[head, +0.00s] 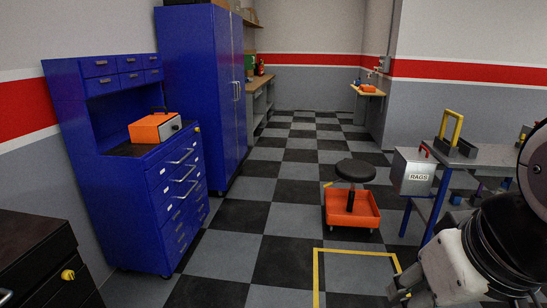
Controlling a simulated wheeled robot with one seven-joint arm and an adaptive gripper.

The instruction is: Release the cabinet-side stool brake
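The stool has a round black seat (355,170) above an orange tray base (352,211). It stands upright on the checkered floor, with casters partly visible under the tray. A small yellow piece (327,184) shows at the tray's back left; I cannot tell whether it is a brake lever. The blue tool cabinet (140,190) is to the stool's left, across open floor. My gripper (400,290) is at the bottom right, well in front of the stool and apart from it. Its fingers are small and dark here, so their opening is unclear.
A metal table (490,156) with a RAGS box (413,172) at its side stands right of the stool. A yellow floor outline (355,251) lies in front. A dark cabinet (35,255) is at near left. The checkered aisle between cabinet and stool is clear.

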